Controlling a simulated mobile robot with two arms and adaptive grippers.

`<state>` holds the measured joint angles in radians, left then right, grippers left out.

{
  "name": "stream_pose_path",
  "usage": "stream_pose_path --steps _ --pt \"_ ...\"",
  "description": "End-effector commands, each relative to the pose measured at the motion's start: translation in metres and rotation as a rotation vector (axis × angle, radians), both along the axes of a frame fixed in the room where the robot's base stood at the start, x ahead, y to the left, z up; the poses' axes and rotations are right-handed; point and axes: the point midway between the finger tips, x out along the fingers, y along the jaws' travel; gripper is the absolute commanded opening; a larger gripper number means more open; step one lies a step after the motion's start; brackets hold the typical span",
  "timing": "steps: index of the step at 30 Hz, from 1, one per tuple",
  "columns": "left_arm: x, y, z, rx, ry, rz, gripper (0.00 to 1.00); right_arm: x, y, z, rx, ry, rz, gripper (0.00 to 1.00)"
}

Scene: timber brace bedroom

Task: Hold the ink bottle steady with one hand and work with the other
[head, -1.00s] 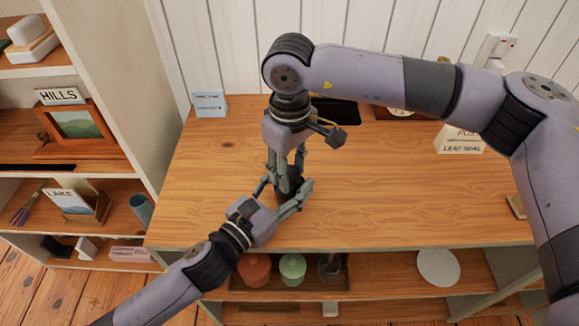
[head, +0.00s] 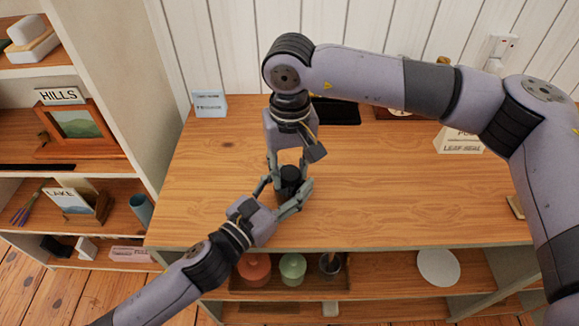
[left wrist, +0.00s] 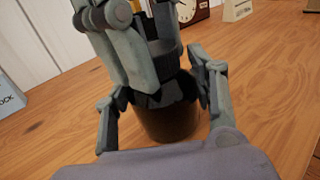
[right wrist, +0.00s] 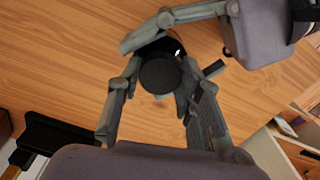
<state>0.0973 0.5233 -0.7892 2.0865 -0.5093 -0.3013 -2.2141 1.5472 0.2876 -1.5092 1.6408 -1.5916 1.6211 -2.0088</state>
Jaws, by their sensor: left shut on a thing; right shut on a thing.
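The dark ink bottle (head: 291,190) stands upright on the wooden desk top. In the left wrist view its dark round body (left wrist: 170,124) sits between my left fingers. My left gripper (head: 287,187) is shut on the bottle from the front left, low down. My right gripper (head: 288,168) comes down from above and is shut on the black round cap (right wrist: 160,75) at the bottle's top. Fingers hide part of the bottle's sides. I cannot tell whether the cap is loose.
A blue card (head: 209,104), a black tray (head: 335,111) and a white sign (head: 461,141) stand along the back. The shelf below holds pots (head: 293,268) and a white disc (head: 438,267). A bookcase (head: 130,90) is at left.

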Motion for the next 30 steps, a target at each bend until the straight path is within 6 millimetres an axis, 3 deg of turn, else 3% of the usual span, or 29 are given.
stream_pose_path --steps 7,8,16,26,30 --pt "0.0 0.0 -0.002 0.003 0.002 0.001 0.0 0.001 -0.001 0.0 -0.001 -0.001 -0.005 0.0" --pt "0.0 0.0 -0.002 0.003 0.002 0.001 0.0 0.001 -0.001 0.0 -0.001 -0.001 -0.004 0.35" --pt "0.0 0.0 -0.002 0.003 0.002 0.001 0.0 0.0 0.0 0.0 -0.001 -0.001 -0.002 0.53" --pt "0.0 0.0 -0.002 0.003 0.002 0.001 0.0 0.0 0.0 0.001 0.0 -0.001 -0.001 0.54" --pt "0.0 0.0 -0.002 0.003 0.003 0.001 0.0 0.001 0.0 0.012 0.0 -0.002 -0.001 0.54"
